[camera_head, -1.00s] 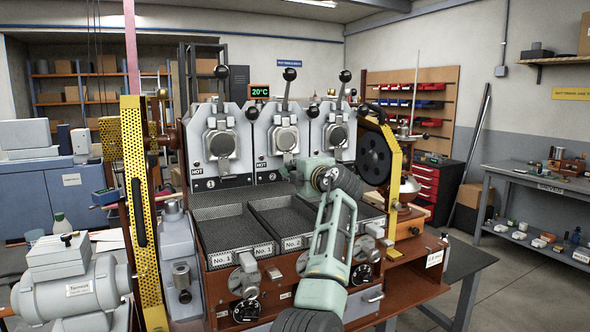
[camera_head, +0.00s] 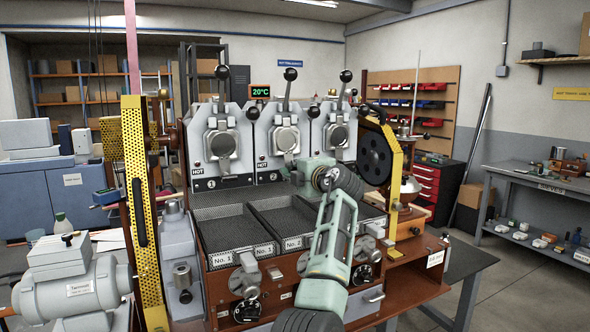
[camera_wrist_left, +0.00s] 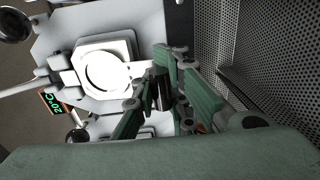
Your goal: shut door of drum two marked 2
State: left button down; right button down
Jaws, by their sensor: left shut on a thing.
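The middle of three drum fronts carries a round metal door (camera_head: 286,138), taken as drum two by its place; its number is hard to read. The door lies close to its front plate; I cannot tell whether it is fully flush. My left gripper (camera_head: 294,166) is at the lower right of this door. In the left wrist view, the round door (camera_wrist_left: 106,70) is beside my left gripper (camera_wrist_left: 160,92), whose fingers are closed on a small dark part at the door's edge, seemingly its handle. My right gripper is not in view.
Similar doors flank it: the left drum's door (camera_head: 222,143) and the right drum's door (camera_head: 338,135). Perforated cooling trays (camera_head: 228,233) lie below. A black wheel (camera_head: 373,157) and yellow guard (camera_head: 397,185) stand close right of my arm.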

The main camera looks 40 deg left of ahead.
pick_arm(q)
jog(key=c, duration=1.8)
grip_release()
jog(key=shift+w+a+f, duration=0.1)
jog(key=shift+a+f, duration=0.15)
jog(key=shift+f, duration=0.3)
jog(key=shift+d+r, duration=0.15)
jog(key=shift+r, duration=0.15)
jog(key=v, duration=1.2)
jog(key=shift+d, duration=0.1)
jog(key=s+d+r+p, duration=0.1)
jog(key=s+d+r, duration=0.1)
jog(key=d+r, duration=0.2)
jog(key=shift+d+r, duration=0.2)
jog(key=shift+r, duration=0.75)
jog(key=shift+w, duration=0.1)
